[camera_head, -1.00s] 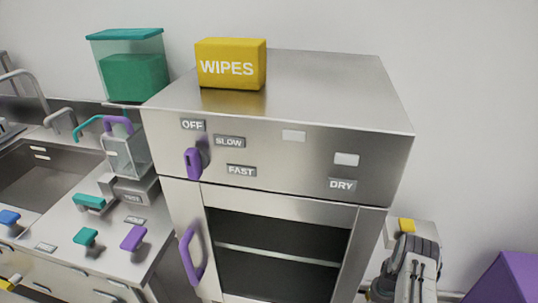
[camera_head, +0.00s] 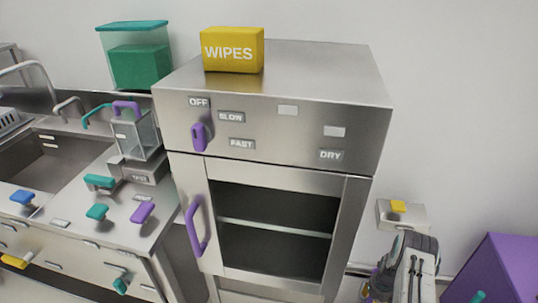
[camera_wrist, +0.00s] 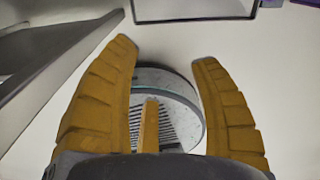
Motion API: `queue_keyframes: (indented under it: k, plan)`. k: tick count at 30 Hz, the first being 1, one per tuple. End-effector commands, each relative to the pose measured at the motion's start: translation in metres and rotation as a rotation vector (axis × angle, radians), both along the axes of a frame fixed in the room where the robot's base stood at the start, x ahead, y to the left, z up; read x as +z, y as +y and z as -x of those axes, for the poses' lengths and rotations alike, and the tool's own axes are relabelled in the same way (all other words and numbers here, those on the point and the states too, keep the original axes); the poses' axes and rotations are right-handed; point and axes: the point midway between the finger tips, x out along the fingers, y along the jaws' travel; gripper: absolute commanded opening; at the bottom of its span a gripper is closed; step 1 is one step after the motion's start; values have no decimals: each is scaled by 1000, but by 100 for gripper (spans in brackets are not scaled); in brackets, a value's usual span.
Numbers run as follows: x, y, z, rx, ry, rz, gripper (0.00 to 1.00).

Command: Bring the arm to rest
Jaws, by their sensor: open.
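My gripper (camera_wrist: 165,52) shows its orange-brown ribbed fingers spread wide in the wrist view. It is open, with nothing held between the fingers. My arm (camera_head: 415,268) is at the lower right of the head view, folded low beside the steel cabinet. Only a small orange-brown part of the gripper shows at the bottom edge there; the rest is hidden or out of frame.
A steel cabinet (camera_head: 270,176) with a purple handle (camera_head: 196,228) stands left of my arm. A yellow WIPES box (camera_head: 232,50) sits on top. A wall box with a yellow button (camera_head: 398,206) is behind my arm. A purple bin (camera_head: 505,270) stands right.

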Motion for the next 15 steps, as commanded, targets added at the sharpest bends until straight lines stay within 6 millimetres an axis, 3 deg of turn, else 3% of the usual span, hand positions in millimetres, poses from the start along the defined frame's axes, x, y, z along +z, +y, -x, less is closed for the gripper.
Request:
queue_keyframes:
  k: [8,15]
  plan:
    - [0,3,6,276,21,-16,57]
    - [1,10,19,711,59,-69,57]
